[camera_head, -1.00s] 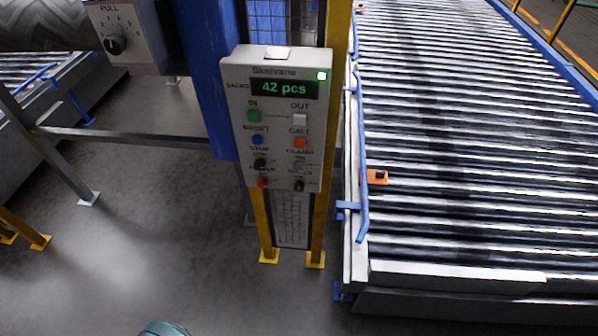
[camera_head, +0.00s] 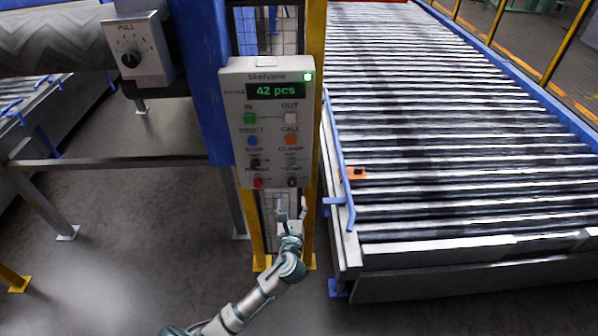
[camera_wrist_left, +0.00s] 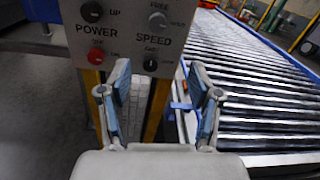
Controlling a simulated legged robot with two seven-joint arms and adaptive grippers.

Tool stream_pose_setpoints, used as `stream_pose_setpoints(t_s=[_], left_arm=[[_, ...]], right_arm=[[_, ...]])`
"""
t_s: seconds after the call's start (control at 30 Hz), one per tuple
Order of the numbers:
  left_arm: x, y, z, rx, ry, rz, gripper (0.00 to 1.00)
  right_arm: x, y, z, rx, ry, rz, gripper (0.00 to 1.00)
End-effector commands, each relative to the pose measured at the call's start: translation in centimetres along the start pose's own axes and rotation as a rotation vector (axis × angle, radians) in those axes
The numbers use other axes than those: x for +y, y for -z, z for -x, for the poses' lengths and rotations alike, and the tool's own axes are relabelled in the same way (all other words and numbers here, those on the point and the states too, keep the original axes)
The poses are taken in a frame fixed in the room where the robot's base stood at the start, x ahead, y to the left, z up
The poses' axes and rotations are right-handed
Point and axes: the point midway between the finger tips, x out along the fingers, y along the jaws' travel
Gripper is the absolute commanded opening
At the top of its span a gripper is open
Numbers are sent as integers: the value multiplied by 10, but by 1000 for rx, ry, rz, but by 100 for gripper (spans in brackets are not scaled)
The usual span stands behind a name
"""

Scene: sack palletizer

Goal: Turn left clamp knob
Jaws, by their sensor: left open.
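The clamp knob (camera_head: 291,162) is a small grey knob under the CLAMP label on the lower right of the control panel (camera_head: 238,110). In the left wrist view the grey knob (camera_wrist_left: 158,20) is near the top, beside the word FREE; its exact angle is hard to tell. My left gripper (camera_head: 292,208) is open and empty, just below the panel, with its fingers pointing up. In the left wrist view its fingers (camera_wrist_left: 160,76) stand apart, with the black SPEED knob (camera_wrist_left: 150,64) showing between them. The clamp knob is above the fingertips, untouched. My right gripper is not in view.
A black knob (camera_head: 256,163) and red button (camera_head: 258,183) sit left on the panel. Yellow posts (camera_head: 317,100) flank it. A roller conveyor (camera_head: 440,150) with a blue rail (camera_head: 338,150) is close on the right. Another box with a knob (camera_head: 130,59) is upper left. Floor in front is clear.

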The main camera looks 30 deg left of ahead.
Motion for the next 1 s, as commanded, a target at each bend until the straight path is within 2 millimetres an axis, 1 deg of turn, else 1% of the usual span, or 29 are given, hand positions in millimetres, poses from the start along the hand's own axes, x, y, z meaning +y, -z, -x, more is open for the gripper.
stream_pose_setpoints(t_s=[0.03,0.17,0.33,0.6,0.7,0.83,1.0], left_arm=[[1,-1,-5,-3,-2,-3,64],[2,-1,-26,-1,-3,-2,64],[3,0,-67,1,-4,2,64],[1,0,-129,1,-2,2,64],[0,0,-146,1,-1,2,64],[0,1,-161,1,-1,1,64],[2,1,-170,2,1,3,64]], right_arm=[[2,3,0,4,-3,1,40],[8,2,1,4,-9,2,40],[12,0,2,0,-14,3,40],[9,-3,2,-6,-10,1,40],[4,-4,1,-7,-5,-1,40],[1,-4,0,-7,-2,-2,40],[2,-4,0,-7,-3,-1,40]])
